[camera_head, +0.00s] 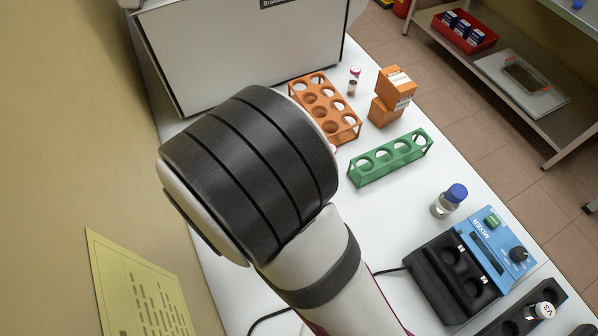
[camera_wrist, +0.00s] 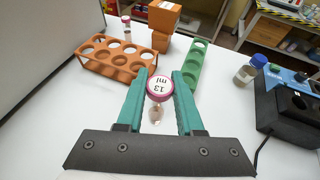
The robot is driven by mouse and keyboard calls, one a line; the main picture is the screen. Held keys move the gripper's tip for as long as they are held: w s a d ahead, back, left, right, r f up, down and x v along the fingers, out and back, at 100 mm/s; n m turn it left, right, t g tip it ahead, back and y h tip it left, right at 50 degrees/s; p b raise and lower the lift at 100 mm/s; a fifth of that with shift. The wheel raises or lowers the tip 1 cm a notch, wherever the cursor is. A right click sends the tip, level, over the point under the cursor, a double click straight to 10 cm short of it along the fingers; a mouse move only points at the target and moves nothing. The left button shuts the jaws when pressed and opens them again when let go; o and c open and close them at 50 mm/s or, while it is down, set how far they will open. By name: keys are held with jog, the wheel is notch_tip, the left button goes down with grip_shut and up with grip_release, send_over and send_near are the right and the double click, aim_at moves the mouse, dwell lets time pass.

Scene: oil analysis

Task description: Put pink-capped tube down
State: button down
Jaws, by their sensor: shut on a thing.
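In the wrist view, my gripper (camera_wrist: 160,77) has its two green fingers shut on a tube with a pink-rimmed cap (camera_wrist: 159,89) marked "13 ml". The cap faces the camera and the clear body shows below it, over the white table. I cannot tell whether its bottom touches the table. A second pink-capped tube (camera_head: 354,80) stands on the table beside the orange rack; it also shows in the wrist view (camera_wrist: 126,30). In the head view my arm hides the gripper.
The orange rack (camera_head: 345,136) and green rack (camera_head: 390,157) have open holes. Orange boxes (camera_head: 394,88) are stacked behind them. A blue-capped bottle (camera_head: 446,203), the mixer (camera_head: 486,247) and a dark holder (camera_head: 508,326) stand to the right.

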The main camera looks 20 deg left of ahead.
jog(key=w+a+n+t+y, duration=0.1)
jog(key=w+a+n+y, duration=0.2)
jog(key=a, duration=0.3)
notch_tip(320, 180, down, 10)
jog(key=shift+a+r, duration=0.15)
jog(key=shift+r, duration=0.05)
jog(key=shift+f, duration=0.1)
jog(key=c, duration=0.5)
grip_release()
jog(key=shift+c, duration=0.2)
